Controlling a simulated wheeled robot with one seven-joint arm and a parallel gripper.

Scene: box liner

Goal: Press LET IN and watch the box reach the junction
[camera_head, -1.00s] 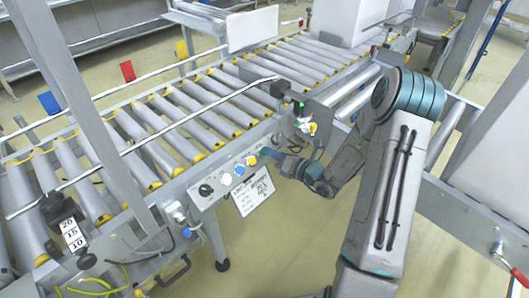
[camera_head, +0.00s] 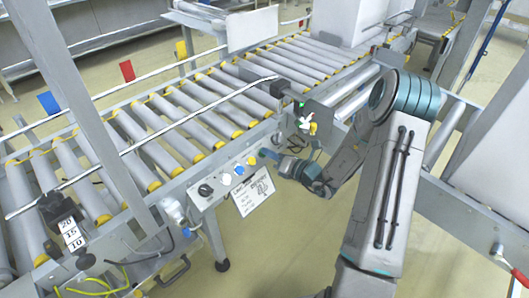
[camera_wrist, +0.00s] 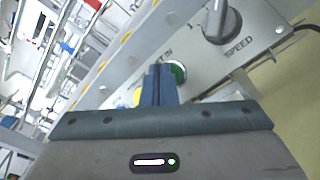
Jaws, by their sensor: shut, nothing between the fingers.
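The control panel (camera_head: 215,196) is on the near side of the roller conveyor (camera_head: 190,120). It carries a black knob and a row of buttons. In the wrist view, a green button (camera_wrist: 179,72) sits under a label whose visible end reads "T IN"; my fingers partly cover both. The SPEED knob (camera_wrist: 222,22) is to the right and a yellow button (camera_wrist: 137,97) is to the left, partly hidden. My gripper (camera_wrist: 160,76) is shut and empty, its blue fingertips in front of the green button. Contact cannot be told. In the head view my gripper (camera_head: 268,154) is near the panel's right end.
A paper sheet (camera_head: 253,192) hangs below the panel. A small bracket with a green light (camera_head: 300,105) stands above my gripper. The visible near rollers are bare. Yellow-green cables (camera_head: 100,285) lie at lower left.

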